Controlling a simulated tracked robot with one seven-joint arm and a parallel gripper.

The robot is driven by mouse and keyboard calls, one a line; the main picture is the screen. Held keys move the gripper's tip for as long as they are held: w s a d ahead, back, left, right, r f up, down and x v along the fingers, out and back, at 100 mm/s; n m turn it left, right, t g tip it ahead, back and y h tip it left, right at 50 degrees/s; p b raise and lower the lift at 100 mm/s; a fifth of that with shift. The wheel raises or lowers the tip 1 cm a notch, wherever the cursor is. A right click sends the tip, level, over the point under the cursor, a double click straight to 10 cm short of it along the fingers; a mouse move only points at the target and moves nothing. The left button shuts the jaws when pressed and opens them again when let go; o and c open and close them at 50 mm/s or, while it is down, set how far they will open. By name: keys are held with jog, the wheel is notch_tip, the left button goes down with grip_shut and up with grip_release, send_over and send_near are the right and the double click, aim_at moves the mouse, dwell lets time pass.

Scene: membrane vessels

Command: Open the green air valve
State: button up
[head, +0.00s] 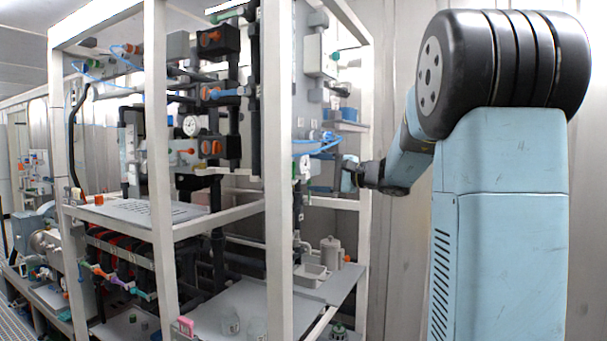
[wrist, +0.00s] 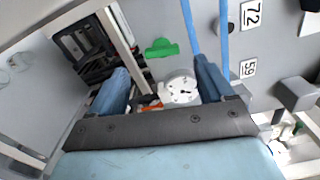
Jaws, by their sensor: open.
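The green air valve handle (wrist: 161,48) shows in the wrist view on a grey panel, above the middle of the picture. It lies roughly level, with a small raised part on top. My gripper (wrist: 161,68) is open, its two blue fingers spread wide with nothing held. The handle appears beyond the fingertips and between them, apart from both. In the head view my gripper (head: 351,174) is at the right side of the white frame, partly hidden by its post. I cannot clearly make out the valve there.
A white round gauge (wrist: 180,88) sits just below the valve, with an orange part (wrist: 152,106) beside it. Blue tubes (wrist: 188,28) run down the panel near the right finger. A dark block (wrist: 296,93) juts out at right. A white post (head: 279,190) stands left of my arm.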

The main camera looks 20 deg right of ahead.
jog(key=v, duration=0.6)
jog(key=shift+s+d, duration=0.25)
jog(key=s+a+f+n+g+h, duration=0.45)
jog(key=s+a+f+g, duration=0.35)
jog(key=s+a, duration=0.6)
jog(key=s+d+f+n+h, duration=0.2)
jog(key=s+f+n+h, duration=0.1)
jog(key=s, duration=0.5)
jog(key=s+d+f+n+h, duration=0.2)
jog(key=s+f+h, duration=0.3)
jog(key=s, duration=0.3)
jog(key=shift+s+f+n+t, duration=0.2)
jog(key=shift+f+n+t, duration=0.2)
jog(key=shift+f+n, duration=0.35)
